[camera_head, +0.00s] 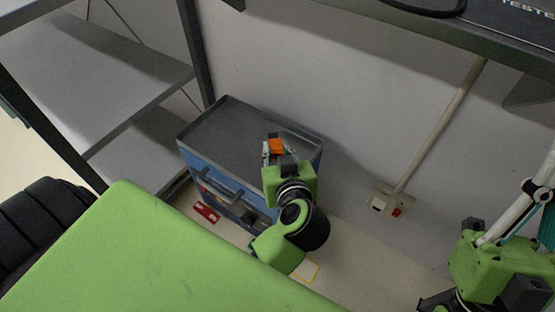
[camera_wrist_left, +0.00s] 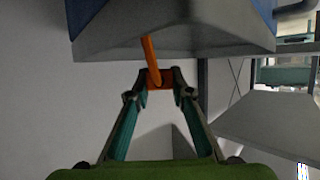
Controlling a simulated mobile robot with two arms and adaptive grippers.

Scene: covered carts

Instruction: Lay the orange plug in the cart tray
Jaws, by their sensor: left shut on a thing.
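The orange plug (camera_head: 277,146) is held between the fingertips of my left gripper (camera_head: 279,152). In the left wrist view the orange plug (camera_wrist_left: 149,57) has a thin shaft pointing up the picture, toward the grey tray edge, and the left gripper (camera_wrist_left: 160,78) is shut on its block-like end. The cart tray (camera_head: 228,128) is the grey, rimmed top of a blue cart. In the head view the plug overlaps the right part of the tray; I cannot tell its height or whether it touches. The right arm's green end (camera_head: 490,268) shows at lower right; its fingers are not clear.
The visible tray top looks empty. A grey shelf rack (camera_head: 95,75) stands left of the cart. A dark-edged tabletop hangs over the upper right. A red item (camera_head: 206,213) lies on the floor.

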